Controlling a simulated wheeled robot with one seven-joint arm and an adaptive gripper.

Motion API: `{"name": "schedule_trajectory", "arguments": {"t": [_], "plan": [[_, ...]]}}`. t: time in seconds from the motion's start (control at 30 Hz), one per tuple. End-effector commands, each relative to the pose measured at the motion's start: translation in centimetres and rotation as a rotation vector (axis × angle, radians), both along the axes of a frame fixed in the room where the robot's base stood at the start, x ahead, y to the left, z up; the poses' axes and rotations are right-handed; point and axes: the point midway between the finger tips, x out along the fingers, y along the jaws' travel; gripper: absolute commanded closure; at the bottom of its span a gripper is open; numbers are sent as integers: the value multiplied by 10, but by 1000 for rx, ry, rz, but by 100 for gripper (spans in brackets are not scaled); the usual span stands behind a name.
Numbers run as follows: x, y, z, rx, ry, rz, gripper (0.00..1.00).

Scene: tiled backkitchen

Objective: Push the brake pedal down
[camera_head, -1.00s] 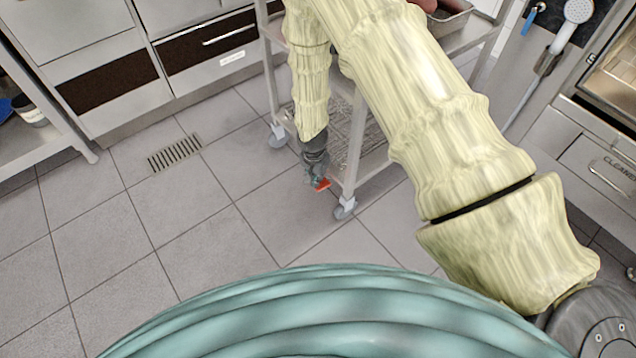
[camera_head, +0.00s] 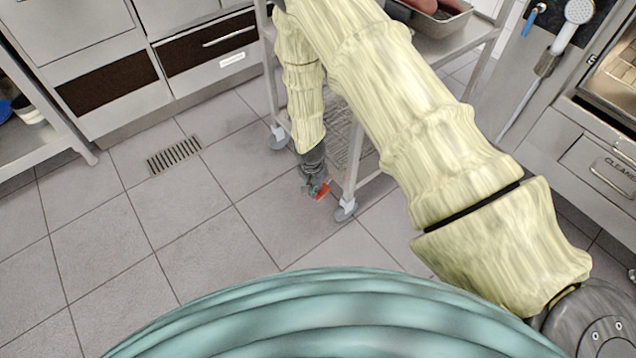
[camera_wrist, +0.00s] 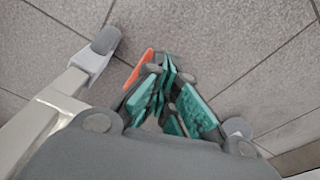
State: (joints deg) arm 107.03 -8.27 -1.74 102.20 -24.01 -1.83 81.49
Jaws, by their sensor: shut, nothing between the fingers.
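A red-orange piece, which looks like the brake pedal (camera_head: 323,191), shows low by the cart's near caster (camera_head: 346,209). In the wrist view the pedal (camera_wrist: 139,70) is a narrow orange strip beside and partly behind my fingers. My gripper (camera_head: 314,187) points down near the floor, with its teal-padded fingers shut and empty. The fingers (camera_wrist: 166,78) overlap the pedal in the picture. I cannot tell whether they touch it. The pedal's joint to the cart is hidden.
The metal cart (camera_head: 352,168) stands beside and behind my forearm, with a tray (camera_head: 440,22) on top. Another caster (camera_head: 278,136) is farther back. Tiled floor with a drain grate (camera_head: 174,155) is clear to the left. An oven unit (camera_head: 600,165) stands at the right.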

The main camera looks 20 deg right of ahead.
Motion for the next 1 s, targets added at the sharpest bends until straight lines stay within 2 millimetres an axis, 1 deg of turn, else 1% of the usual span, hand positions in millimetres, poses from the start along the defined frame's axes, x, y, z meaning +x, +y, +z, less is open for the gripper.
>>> {"name": "schedule_trajectory", "arguments": {"t": [0.03, 0.2, 0.47, 0.63, 0.77, 1.0], "plan": [[-4, 5, 7, -1, 0, 3, 100], [-11, 13, 8, 0, -1, 1, 100], [-11, 14, 7, 0, -1, 1, 100], [-11, 14, 13, 0, -1, 0, 100], [-11, 15, 27, 0, -3, 1, 100], [-14, 18, 61, 1, -2, 0, 100]]}}
